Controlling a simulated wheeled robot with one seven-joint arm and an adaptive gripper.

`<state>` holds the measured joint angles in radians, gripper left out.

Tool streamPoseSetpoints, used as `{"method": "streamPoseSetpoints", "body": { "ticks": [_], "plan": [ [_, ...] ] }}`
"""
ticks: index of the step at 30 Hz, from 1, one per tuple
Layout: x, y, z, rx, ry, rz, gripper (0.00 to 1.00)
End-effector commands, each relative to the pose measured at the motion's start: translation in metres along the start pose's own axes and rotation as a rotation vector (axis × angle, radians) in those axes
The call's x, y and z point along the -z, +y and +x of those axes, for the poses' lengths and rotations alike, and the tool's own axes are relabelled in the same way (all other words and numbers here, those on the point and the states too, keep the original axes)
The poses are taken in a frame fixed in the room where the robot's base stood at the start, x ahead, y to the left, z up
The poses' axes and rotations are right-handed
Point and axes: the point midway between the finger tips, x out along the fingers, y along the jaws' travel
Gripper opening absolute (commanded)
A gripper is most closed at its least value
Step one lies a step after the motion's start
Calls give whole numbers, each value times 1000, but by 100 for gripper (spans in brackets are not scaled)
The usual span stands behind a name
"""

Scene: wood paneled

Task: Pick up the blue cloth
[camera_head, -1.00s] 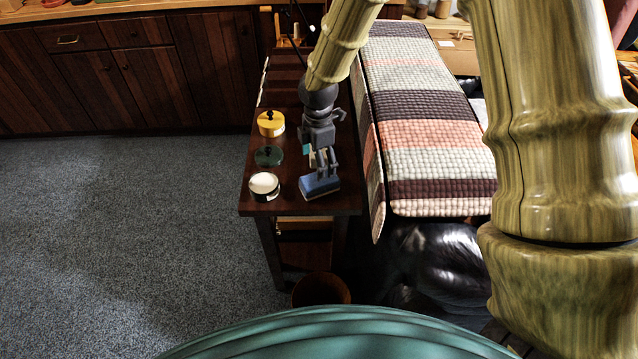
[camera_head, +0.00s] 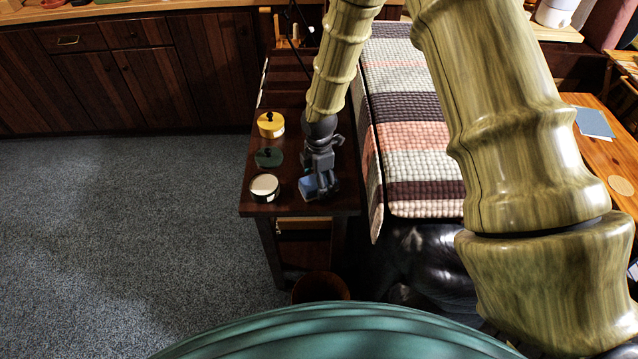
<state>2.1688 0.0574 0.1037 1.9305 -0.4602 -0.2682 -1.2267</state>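The blue cloth (camera_head: 307,187) is a small blue block-like shape on the dark wooden side table (camera_head: 288,207), near its front end. Only its left part shows; my gripper covers the rest. My gripper (camera_head: 326,192) is dark grey, points down and sits low over the right part of the cloth. Its fingers overlap the cloth in the picture, and I cannot tell whether they touch it or how far apart they are.
A yellow lidded pot (camera_head: 271,125), a dark green lidded pot (camera_head: 269,158) and a white-topped round tin (camera_head: 265,187) stand left of the cloth. A bed with a striped woven cover (camera_head: 425,155) lies close on the right. Open carpet (camera_head: 130,230) is on the left.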

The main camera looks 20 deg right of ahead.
Motion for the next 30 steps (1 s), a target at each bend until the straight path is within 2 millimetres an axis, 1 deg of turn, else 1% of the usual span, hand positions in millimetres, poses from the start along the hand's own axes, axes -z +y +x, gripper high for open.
{"method": "streamPoseSetpoints", "body": {
  "ticks": [6,8,9,14,15,16,17,25,30],
  "plan": [
    [0,0,1,0,0,0,82],
    [0,0,1,0,0,0,73],
    [0,0,1,0,0,0,66],
    [0,0,1,0,0,0,37],
    [0,0,1,0,0,0,33],
    [0,0,1,0,0,0,33],
    [0,0,1,0,0,0,30],
    [0,0,-1,0,0,0,29],
    [0,0,-11,0,0,0,29]
  ]
}}
